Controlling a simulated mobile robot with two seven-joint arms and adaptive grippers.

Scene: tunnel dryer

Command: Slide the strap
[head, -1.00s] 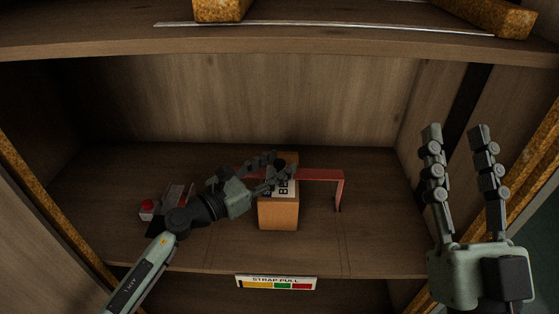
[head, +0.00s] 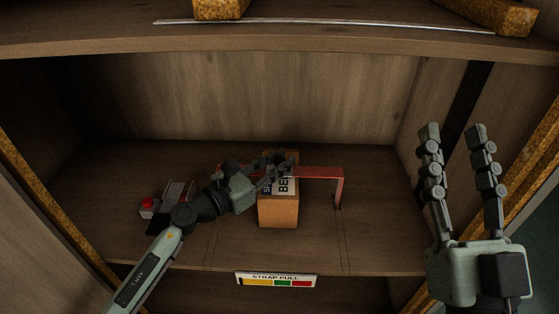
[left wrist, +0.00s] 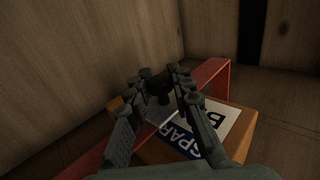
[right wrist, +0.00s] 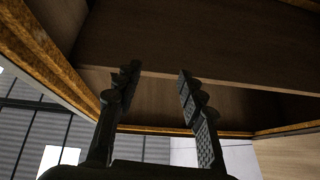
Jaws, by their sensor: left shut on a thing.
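A red strap (head: 322,174) runs across above a cardboard box (head: 278,212) and bends down at its right end. In the left wrist view the strap (left wrist: 210,76) passes behind my fingers. The box (left wrist: 240,130) has a white and blue label, partly covered. My left gripper (head: 277,160) is at the strap over the box, its fingers shut around a small black knob (left wrist: 160,88). The fingers hide much of the knob and how it joins the strap. My right gripper (head: 455,130) is open and empty, in front of the shelf's right side.
A STRAP PULL sign (head: 276,281) with yellow, green and red bands is on the shelf's front edge. A small device with a red button (head: 149,206) stands at the left, close to my left arm. Another shelf (head: 330,35) overhangs above. The shelf floor right of the strap is clear.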

